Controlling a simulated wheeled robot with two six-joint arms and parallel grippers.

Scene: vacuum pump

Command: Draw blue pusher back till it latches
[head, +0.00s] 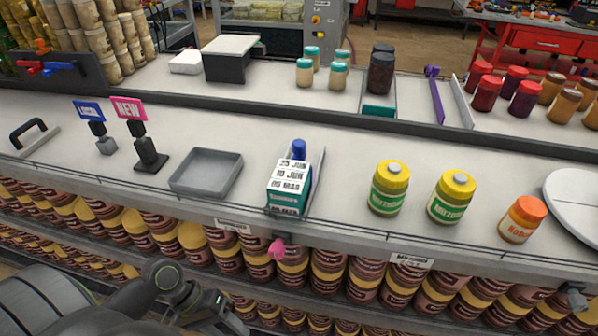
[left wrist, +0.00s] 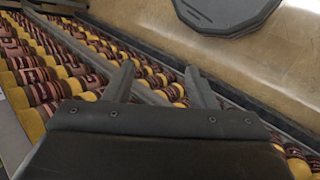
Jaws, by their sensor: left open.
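The blue pusher (head: 298,149) shows as a short blue cylinder behind a teal and white carton (head: 289,186), in a narrow grey channel (head: 317,168) on the lower shelf. The carton hides the pusher's lower part, and I cannot tell whether it is latched. My left arm comes in at the bottom left of the head view, in front of and below the shelf, well apart from the pusher. In the left wrist view my left gripper (left wrist: 158,69) is open and empty, with jars below and around its fingers. My right gripper is not in view.
A grey tray (head: 207,173) sits left of the carton. Two yellow-lidded jars (head: 390,188) (head: 451,197) and an orange-lidded jar (head: 522,219) stand to its right. A pink knob (head: 277,249) sticks out below the shelf edge. Shelf space between carton and yellow jars is clear.

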